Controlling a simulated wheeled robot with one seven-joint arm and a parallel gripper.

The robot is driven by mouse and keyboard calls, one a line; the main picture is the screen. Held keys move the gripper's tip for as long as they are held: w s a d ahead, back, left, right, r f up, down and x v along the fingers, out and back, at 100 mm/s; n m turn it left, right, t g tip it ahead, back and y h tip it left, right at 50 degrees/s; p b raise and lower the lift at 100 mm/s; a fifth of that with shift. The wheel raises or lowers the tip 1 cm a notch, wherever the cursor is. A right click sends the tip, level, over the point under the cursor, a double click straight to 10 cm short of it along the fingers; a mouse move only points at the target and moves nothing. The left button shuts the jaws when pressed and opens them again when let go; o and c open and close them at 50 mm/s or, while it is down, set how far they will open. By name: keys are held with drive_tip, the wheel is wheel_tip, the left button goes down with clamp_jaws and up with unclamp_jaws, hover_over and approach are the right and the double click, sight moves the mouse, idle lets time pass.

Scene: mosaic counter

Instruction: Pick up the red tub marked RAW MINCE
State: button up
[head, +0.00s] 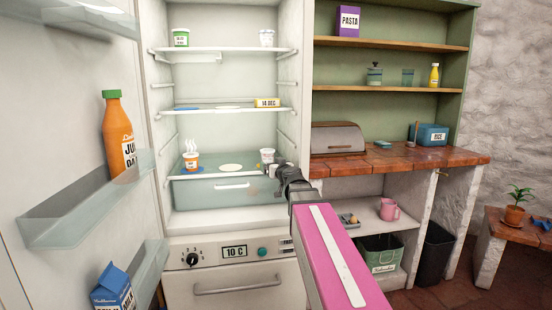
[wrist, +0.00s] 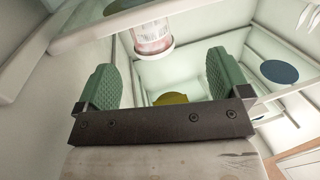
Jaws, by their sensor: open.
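No plainly red tub with a readable RAW MINCE label shows. A small pale tub with a reddish label (head: 267,156) stands at the right of the fridge's lowest shelf, just beyond my gripper (head: 274,171). In the wrist view, a pale tub with reddish markings (wrist: 152,37) is ahead, between and beyond the green finger pads (wrist: 158,87); its lettering is too small to read. The pads are apart with nothing between them. An orange and white tub (head: 191,161) with steam marks above it stands at the left of the same shelf.
The fridge's upper shelves hold a green-marked tub (head: 181,38), a white tub (head: 266,38) and a yellow pack (head: 267,102). A pale disc (head: 230,168) lies between the lower tubs. The open door (head: 60,125) bounds the left; a wooden counter (head: 400,158) lies right.

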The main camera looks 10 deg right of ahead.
sight(270, 158)
drive_tip(key=shift+h, duration=0.3)
drive_tip(key=w, duration=0.7)
drive_tip(key=w+r, duration=0.1)
drive_tip(key=w, duration=0.3)
drive_tip(key=shift+w+a, duration=0.15)
drive_tip(key=shift+a, duration=0.2)
drive_tip(key=c, duration=1.1)
